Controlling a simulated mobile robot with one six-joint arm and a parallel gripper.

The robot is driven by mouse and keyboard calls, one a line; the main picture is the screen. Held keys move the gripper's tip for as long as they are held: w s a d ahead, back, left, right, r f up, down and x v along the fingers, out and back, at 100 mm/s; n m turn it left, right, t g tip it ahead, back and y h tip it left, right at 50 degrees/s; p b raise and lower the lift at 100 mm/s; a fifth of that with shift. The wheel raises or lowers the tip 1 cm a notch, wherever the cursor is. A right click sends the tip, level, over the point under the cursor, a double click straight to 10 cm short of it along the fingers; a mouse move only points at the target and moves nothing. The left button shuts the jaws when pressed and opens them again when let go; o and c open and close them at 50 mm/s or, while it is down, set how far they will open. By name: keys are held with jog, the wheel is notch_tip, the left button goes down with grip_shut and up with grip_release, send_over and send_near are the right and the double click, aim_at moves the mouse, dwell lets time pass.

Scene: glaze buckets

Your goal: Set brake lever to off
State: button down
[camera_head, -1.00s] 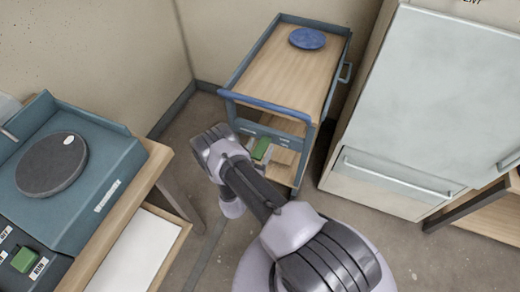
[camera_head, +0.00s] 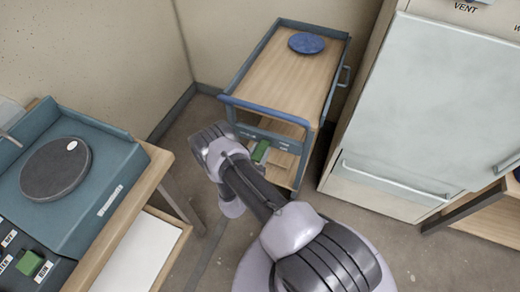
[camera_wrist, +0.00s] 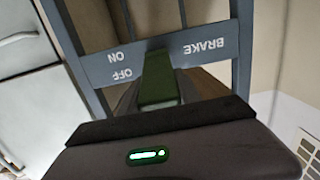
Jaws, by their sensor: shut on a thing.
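The brake lever (camera_wrist: 160,80) is a green handle on the blue-grey end panel of the cart (camera_head: 281,75). It also shows in the head view (camera_head: 261,151), just right of my arm's end. In the wrist view the words BRAKE, OFF and ON appear upside down on the panel. The lever lies between BRAKE and the OFF and ON words, with its body beside OFF. My gripper (camera_wrist: 160,112) is shut on the lever's near end, which its dark front edge hides. The fingertips are not clearly seen.
A blue disc (camera_head: 306,43) lies on the cart's wooden top. A bench at the left holds a dark round turntable (camera_head: 56,168) and a green switch (camera_head: 29,263). A pale cabinet (camera_head: 430,100) stands close on the cart's right. Floor is open left of the cart.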

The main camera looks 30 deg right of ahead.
aim_at(267, 136)
jog(key=p, duration=0.1)
jog(key=r+g+y+p, duration=0.1)
jog(key=r+y+p, duration=0.1)
jog(key=p, duration=0.1)
jog(key=shift+w+d+r+g, duration=0.15)
jog(key=shift+w+d+g, duration=0.1)
jog(key=shift+d+g, duration=0.1)
jog(key=y+p, duration=0.1)
jog(key=d+r+g+y+p, duration=0.1)
jog(key=shift+w+g+p, duration=0.25)
jog(key=shift+w+p, duration=0.1)
jog(key=shift+w, duration=0.05)
jog(key=g+y+p, duration=0.1)
jog(key=w+d+r+g+y, duration=0.1)
jog(key=shift+d+y+p, duration=0.15)
jog(key=shift+y+p, duration=0.15)
jog(key=shift+p, duration=0.1)
jog(key=shift+w+d+g+y+p, duration=0.55)
jog(key=shift+g+y, duration=0.25)
jog(key=shift+y, duration=0.3)
jog(key=c, duration=0.8)
grip_release()
jog(key=shift+d, duration=0.1)
jog(key=shift+c, duration=0.2)
jog(key=shift+s+r, duration=0.1)
